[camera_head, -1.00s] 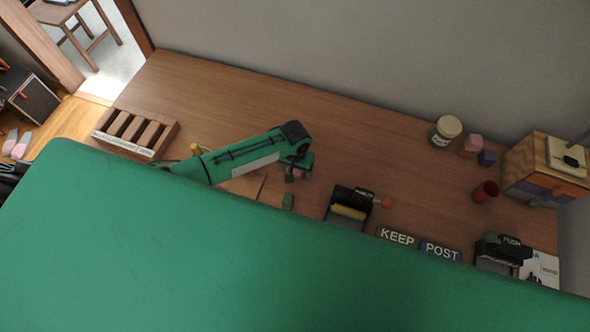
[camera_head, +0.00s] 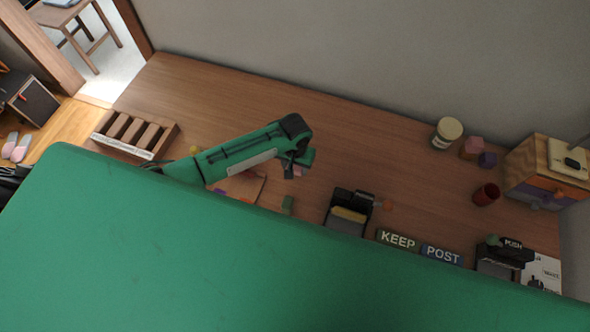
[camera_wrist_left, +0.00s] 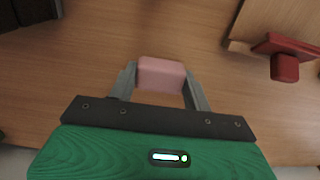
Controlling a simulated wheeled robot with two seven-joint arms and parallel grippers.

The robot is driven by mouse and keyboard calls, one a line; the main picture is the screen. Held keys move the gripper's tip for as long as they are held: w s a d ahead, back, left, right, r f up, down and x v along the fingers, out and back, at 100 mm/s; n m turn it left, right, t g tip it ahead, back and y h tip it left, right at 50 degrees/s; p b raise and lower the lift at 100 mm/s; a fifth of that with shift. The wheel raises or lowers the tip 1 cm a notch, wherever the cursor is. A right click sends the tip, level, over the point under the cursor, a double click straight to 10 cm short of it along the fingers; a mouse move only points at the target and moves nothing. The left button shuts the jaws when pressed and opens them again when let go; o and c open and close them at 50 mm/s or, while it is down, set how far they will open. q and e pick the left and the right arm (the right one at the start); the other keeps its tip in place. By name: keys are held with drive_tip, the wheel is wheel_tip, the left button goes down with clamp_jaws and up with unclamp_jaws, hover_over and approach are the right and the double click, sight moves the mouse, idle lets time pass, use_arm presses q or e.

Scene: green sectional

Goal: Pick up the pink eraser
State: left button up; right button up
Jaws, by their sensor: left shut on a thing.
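The pink eraser (camera_wrist_left: 161,74) is a small pink block between the fingertips of my left gripper (camera_wrist_left: 160,84) in the left wrist view. The fingers touch it on both sides, so the gripper is shut on it. In the head view my left gripper (camera_head: 290,170) is at the end of the green arm, over the wooden desk (camera_head: 370,145), and a bit of the pink eraser (camera_head: 300,171) shows beside it. I cannot tell how high the eraser is above the desk. My right gripper is not in view.
A wooden slotted rack (camera_head: 136,134) stands at the left. Black stampers (camera_head: 350,211), KEEP (camera_head: 397,239) and POST (camera_head: 441,255) plates line the near side. A jar (camera_head: 446,133), red cup (camera_head: 486,194) and drawer box (camera_head: 545,172) are at the right. A green surface hides the foreground.

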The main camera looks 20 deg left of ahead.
sight(295, 166)
use_arm(q)
wheel_tip(295, 166, up, 16)
drive_tip(key=b, duration=0.2)
drive_tip(key=shift+r, duration=0.1)
